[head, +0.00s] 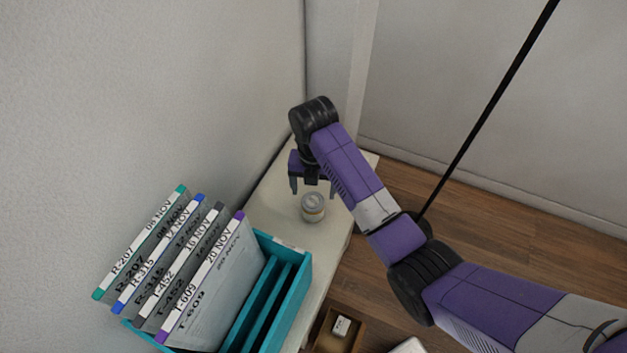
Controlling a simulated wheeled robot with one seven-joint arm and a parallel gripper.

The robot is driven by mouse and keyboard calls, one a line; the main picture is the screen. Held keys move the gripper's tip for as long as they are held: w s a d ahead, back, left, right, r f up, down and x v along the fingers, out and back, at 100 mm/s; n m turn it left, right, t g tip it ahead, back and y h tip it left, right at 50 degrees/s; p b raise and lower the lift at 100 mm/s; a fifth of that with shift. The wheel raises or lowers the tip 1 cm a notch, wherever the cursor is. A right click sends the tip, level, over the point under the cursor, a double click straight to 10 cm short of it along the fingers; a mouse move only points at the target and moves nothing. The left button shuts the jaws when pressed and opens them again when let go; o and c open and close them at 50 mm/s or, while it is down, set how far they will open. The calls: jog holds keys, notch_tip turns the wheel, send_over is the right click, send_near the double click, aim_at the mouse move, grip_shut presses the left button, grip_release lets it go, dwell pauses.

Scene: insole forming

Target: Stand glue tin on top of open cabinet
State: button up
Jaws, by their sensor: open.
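The glue tin (313,208), a small pale can with a grey lid and a yellowish label, stands upright on the light cabinet top (272,215). My gripper (313,188) is open, with its fingers pointing down just behind the tin in the picture. The fingers do not appear to be closed around the tin, and I cannot tell whether they touch it. An open drawer (323,340) shows below the cabinet's front edge.
A teal rack (296,290) holding several labelled folders (215,285) stands on the cabinet top, nearer than the tin. A small white labelled item (342,326) lies in the drawer.

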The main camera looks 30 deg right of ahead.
jog(key=shift+r, duration=2.1)
